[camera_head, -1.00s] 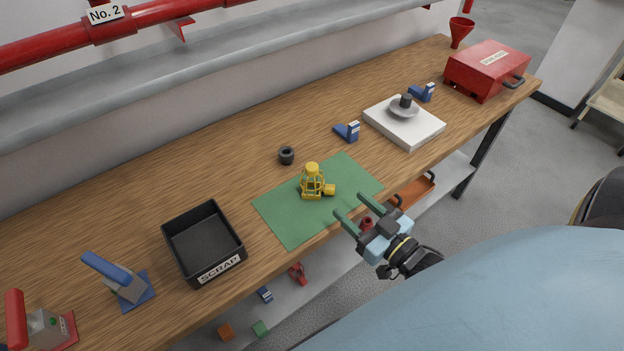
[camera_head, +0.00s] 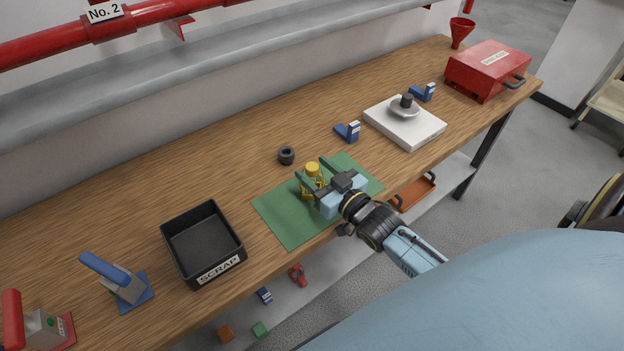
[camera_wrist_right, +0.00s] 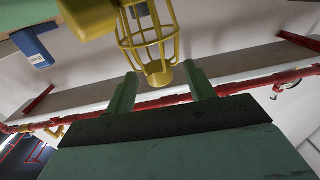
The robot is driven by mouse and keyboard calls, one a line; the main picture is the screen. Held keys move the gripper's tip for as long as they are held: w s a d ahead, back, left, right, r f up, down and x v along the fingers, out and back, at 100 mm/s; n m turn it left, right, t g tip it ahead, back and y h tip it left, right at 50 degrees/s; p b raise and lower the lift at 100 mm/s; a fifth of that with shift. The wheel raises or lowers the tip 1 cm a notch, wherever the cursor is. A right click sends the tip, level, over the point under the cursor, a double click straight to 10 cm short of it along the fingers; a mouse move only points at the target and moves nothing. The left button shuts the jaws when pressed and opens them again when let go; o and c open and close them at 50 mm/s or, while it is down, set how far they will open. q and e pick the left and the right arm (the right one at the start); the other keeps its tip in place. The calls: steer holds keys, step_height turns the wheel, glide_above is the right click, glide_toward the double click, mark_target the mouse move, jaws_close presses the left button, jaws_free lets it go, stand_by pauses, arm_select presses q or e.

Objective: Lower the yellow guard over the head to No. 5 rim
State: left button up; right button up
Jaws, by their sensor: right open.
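The yellow guard (camera_head: 312,170), a wire cage with a round cap, stands on the green mat (camera_head: 288,222), partly hidden behind my right gripper. In the right wrist view the cage (camera_wrist_right: 148,38) shows close up, with a yellow block-like part beside it. My right gripper (camera_head: 311,171) is open. Its fingers reach either side of the guard; in the wrist view the gap between the green fingers (camera_wrist_right: 161,90) lines up with the cage's narrow end. I cannot tell whether they touch it. No. 5 does not show; the red pipe's readable label (camera_head: 105,13) says No. 2. My left gripper is out of view.
A black SCRAP bin (camera_head: 204,250) stands left of the mat. A black ring (camera_head: 286,155) lies behind it. A white block (camera_head: 420,130) with a grey disc, blue pieces and a red box (camera_head: 487,70) are to the right. Bare wood lies behind the mat.

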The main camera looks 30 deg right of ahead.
mark_target(316, 176)
steer(key=shift+c, duration=0.4)
jaws_close()
step_height(316, 176, up, 10)
steer(key=p, duration=0.2)
stand_by(0.3)
steer(key=c, duration=0.7)
jaws_free()
jaws_close()
steer(key=shift+r+p, duration=2.05)
steer(key=shift+p, duration=0.45)
